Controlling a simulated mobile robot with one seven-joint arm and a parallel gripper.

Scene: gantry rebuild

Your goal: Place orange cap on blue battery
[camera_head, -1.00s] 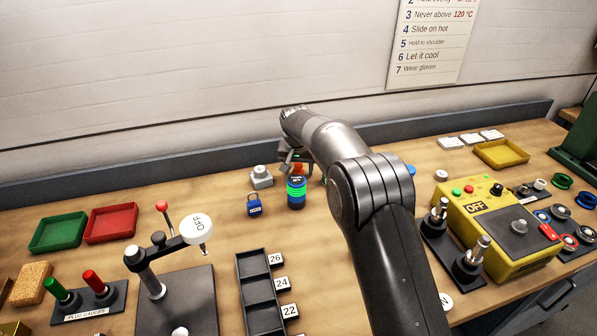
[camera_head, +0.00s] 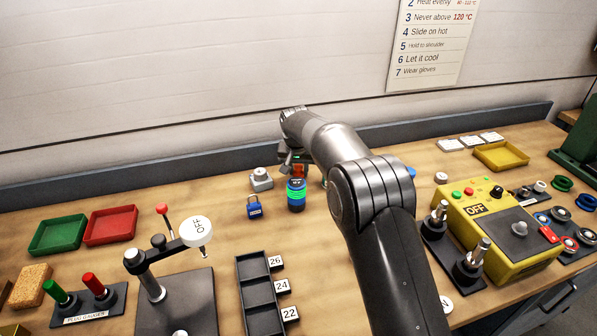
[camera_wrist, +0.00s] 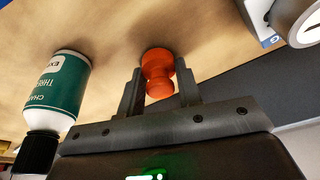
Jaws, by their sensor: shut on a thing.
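My gripper (camera_wrist: 159,84) is shut on the orange cap (camera_wrist: 157,65), a rounded, waisted piece between its two fingers in the wrist view. In the head view the gripper (camera_head: 291,163) is at the back of the table, partly hidden by my own arm. A bit of the orange cap (camera_head: 299,171) shows there, just behind the blue battery. The blue battery (camera_head: 296,205) is an upright dark blue cylinder with bright green bands. The cap looks apart from it; the exact gap is hard to tell. I cannot make out the battery in the wrist view.
A blue padlock (camera_head: 254,207) and a small grey device (camera_head: 261,179) stand left of the battery. A white-and-green bottle (camera_wrist: 60,88) is close left of the gripper in the wrist view. The yellow control box (camera_head: 500,230) stands at right. Bare table lies in front of the battery.

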